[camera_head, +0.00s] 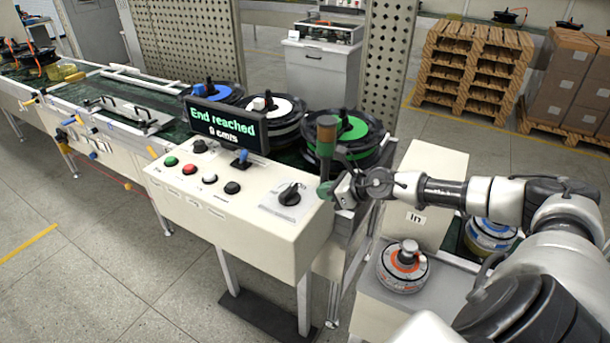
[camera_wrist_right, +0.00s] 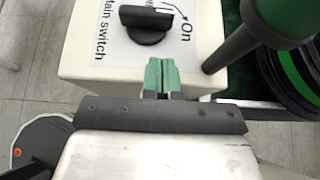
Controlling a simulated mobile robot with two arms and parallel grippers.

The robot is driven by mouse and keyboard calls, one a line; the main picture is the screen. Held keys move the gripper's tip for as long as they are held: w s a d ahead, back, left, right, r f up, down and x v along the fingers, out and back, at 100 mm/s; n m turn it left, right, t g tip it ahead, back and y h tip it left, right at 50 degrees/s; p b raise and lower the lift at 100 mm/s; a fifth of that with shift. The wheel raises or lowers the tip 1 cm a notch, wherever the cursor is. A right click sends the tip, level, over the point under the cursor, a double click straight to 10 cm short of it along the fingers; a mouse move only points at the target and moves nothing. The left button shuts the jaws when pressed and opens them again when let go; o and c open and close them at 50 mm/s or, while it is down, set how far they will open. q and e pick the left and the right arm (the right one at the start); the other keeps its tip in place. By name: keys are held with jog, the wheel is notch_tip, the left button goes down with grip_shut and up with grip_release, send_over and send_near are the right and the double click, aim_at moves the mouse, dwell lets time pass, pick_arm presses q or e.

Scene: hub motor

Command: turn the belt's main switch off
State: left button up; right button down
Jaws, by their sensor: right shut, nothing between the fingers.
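The main switch is a black rotary knob (camera_head: 290,193) on a white label at the right end of the cream control box (camera_head: 235,235). The right wrist view shows the knob (camera_wrist_right: 146,24) near the top edge, its grip bar lying across the picture. The label reads "Main switch", with a curved arrow and "On" to the knob's right. My right gripper (camera_head: 325,190) is at the box's right end, beside the knob and apart from it. Its green fingertips (camera_wrist_right: 160,74) are together and empty, below the knob in the wrist view. My left gripper is not in view.
A display (camera_head: 223,125) reading "End reached" and "0 cm/s" stands behind several buttons and a blue-tipped joystick (camera_head: 240,158). A signal post (camera_head: 326,135) rises close to my right gripper. Wheel-like hubs, one green-topped (camera_head: 352,130), sit behind. An orange-topped part (camera_head: 403,265) is at right.

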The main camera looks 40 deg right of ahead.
aim_at(296, 188)
jog(key=w, duration=0.2)
jog(key=w+a+p, duration=0.1)
jog(key=w+a+f, duration=0.1)
jog(key=w, duration=0.1)
jog(key=shift+w+a+f+p, duration=0.1)
jog(key=shift+w+a+p, duration=0.05)
jog(key=shift+w+p, duration=0.2)
